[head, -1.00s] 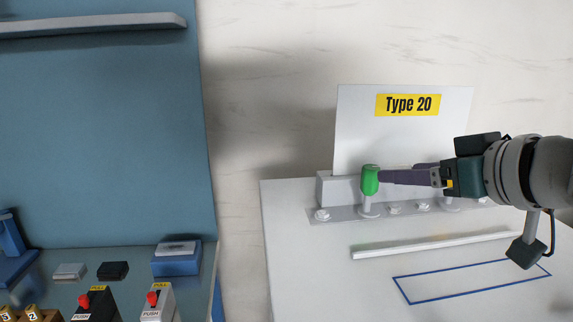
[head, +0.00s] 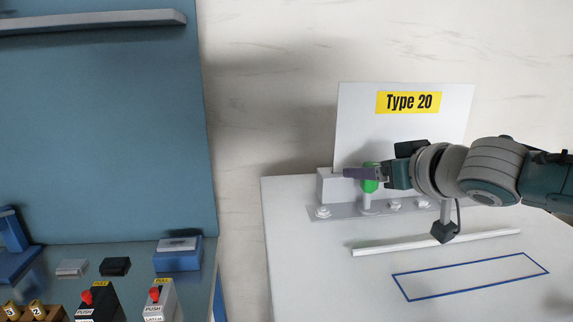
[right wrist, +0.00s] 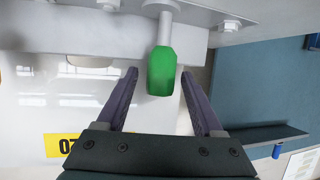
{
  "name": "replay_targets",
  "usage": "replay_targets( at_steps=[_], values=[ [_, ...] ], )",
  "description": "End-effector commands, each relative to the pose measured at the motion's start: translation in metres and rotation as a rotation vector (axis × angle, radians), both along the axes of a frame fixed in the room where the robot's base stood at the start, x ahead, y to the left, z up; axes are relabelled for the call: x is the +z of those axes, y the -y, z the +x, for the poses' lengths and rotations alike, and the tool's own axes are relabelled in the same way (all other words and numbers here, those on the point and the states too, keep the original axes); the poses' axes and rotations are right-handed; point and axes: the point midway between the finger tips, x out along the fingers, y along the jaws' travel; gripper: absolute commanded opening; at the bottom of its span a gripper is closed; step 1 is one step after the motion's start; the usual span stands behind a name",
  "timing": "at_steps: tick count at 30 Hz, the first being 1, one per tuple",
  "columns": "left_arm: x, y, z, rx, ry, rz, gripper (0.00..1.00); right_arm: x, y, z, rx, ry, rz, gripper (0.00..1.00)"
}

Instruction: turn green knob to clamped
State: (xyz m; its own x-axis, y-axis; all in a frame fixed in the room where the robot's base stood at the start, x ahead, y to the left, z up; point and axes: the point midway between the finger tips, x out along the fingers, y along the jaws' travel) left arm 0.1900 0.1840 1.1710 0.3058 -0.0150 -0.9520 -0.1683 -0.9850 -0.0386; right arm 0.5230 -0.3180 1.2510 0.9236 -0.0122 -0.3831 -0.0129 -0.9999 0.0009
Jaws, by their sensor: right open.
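The green knob (head: 369,184) stands upright on a thin metal stem at the front of the light block below the "Type 20" sign. My right gripper (head: 360,174) is at the knob, its purple fingers covering part of it in the head view. In the right wrist view the green knob (right wrist: 162,72) sits between the two open fingers of my right gripper (right wrist: 159,82), with a gap visible on both sides. My left gripper is not in view.
A yellow "Type 20" label (head: 409,102) is on a white panel behind the knob. A bolted metal strip (head: 337,213) runs along the block's foot. A white bar (head: 400,246) and a blue rectangle outline lie on the white table. Push-button boxes (head: 160,298) stand at lower left.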

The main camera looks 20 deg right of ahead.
Motion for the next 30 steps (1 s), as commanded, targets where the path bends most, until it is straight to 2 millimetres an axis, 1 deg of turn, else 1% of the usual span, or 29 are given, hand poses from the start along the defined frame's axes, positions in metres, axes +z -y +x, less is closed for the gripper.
replay_targets(
  at_steps=[5,8,21,24,30],
  values=[
    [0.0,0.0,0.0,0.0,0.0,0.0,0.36,-0.0001,-0.0001,0.0,0.0,0.0,0.001,0.69],
    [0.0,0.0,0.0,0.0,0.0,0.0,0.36,-0.0001,-0.0001,-0.0001,0.0,0.0,0.001,0.59],
    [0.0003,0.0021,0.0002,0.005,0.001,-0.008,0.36,0.0001,-0.0001,-0.0002,0.0,0.0,0.001,0.09],
    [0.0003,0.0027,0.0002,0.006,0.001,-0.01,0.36,0.0001,-0.0001,-0.0002,0.0,0.0,0.001,0.0],
    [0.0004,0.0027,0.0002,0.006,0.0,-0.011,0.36,0.0002,-0.0001,-0.0001,0.001,0.0,0.001,0.0]
  ],
)
